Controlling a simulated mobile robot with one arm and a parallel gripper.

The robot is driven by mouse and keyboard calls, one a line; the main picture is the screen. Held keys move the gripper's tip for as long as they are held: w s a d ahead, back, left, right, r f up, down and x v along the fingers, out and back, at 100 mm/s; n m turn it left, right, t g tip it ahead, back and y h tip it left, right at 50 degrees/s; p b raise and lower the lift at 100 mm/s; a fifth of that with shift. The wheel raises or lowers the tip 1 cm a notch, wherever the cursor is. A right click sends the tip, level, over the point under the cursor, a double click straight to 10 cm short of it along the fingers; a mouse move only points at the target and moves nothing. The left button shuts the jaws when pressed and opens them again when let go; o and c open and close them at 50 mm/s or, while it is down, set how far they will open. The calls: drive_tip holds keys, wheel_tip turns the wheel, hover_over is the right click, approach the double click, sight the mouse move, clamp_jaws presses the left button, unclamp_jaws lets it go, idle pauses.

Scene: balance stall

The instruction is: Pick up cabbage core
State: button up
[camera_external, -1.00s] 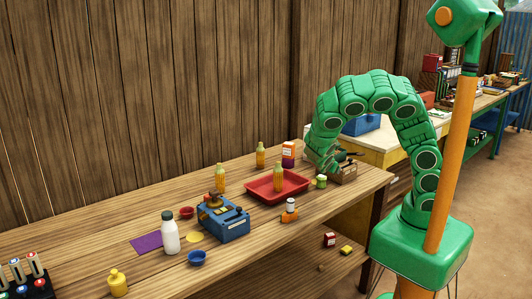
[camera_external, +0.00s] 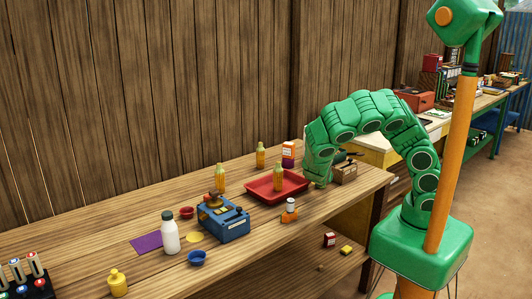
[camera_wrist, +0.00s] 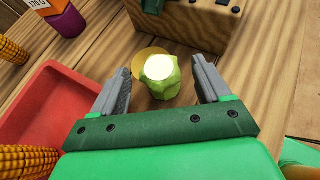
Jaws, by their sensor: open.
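The cabbage core (camera_wrist: 160,75) is a small pale-green piece with a whitish top. In the wrist view it stands on the wooden table between and slightly beyond my fingertips, with a gap on each side. My gripper (camera_wrist: 160,82) is open and empty, its two grey fingers to the left and right of the core. In the external view my gripper (camera_external: 318,182) is low over the table, right of the red tray; the core is hidden there behind my arm.
A wooden block (camera_wrist: 190,22) with dark slots stands just beyond the core. A round yellowish disc (camera_wrist: 148,52) lies behind the core. An orange-and-white box (camera_wrist: 45,6) on a purple base is at upper left.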

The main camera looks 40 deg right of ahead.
drive_tip(key=shift+x, duration=2.35)
drive_tip(key=shift+a+f, duration=0.1)
drive_tip(key=c, duration=1)
drive_tip(key=shift+c, duration=0.2)
drive_tip(key=shift+r, duration=5)
